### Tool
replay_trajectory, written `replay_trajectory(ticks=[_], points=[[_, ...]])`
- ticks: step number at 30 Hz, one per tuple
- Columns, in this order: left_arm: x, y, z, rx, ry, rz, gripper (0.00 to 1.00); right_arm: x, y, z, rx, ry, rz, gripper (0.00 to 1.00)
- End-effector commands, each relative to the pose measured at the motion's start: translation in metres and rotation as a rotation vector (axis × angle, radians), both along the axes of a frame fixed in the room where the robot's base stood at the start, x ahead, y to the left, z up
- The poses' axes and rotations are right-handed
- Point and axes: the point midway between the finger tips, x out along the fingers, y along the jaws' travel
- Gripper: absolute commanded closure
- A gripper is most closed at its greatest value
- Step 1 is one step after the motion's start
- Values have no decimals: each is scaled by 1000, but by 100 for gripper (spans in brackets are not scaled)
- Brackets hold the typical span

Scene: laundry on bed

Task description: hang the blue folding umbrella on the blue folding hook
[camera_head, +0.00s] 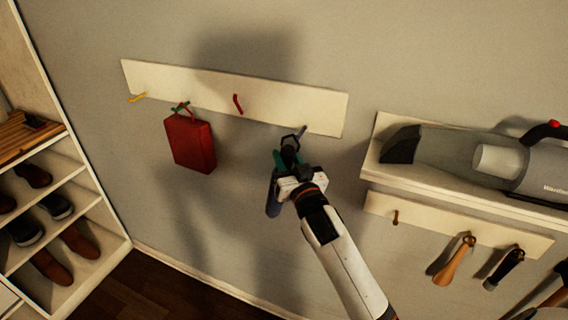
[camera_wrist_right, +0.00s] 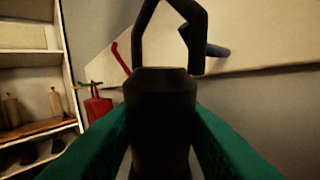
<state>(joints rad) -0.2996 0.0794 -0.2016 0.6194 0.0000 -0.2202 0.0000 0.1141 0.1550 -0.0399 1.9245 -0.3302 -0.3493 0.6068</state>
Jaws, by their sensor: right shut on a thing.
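The blue folding umbrella shows in the head view as a dark blue body (camera_head: 272,196) hanging below my right gripper (camera_head: 283,166). In the right wrist view its dark handle (camera_wrist_right: 160,110) is between my green fingertips, with an angular loop (camera_wrist_right: 144,28) standing up from it. The gripper is shut on the handle. The blue folding hook (camera_head: 301,131) is at the right end of the white wall board, just above the gripper. In the wrist view the hook (camera_wrist_right: 217,50) shows beside the loop's right side. I cannot tell whether the loop is around it. My left gripper is not in view.
A shelf (camera_head: 440,180) with a vacuum (camera_head: 470,155) stands out at right. A shoe rack (camera_head: 85,245) is at left.

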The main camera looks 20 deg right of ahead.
Motion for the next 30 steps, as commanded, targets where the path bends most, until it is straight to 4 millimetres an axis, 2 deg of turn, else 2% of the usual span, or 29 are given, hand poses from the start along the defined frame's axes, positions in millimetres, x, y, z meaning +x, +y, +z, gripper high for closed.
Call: replay_trajectory(ticks=[20,30], points=[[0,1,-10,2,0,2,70,27,-31,-1,-3,-4,0,100],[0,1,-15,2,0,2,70,35,-40,-10,0,-3,0,100]])
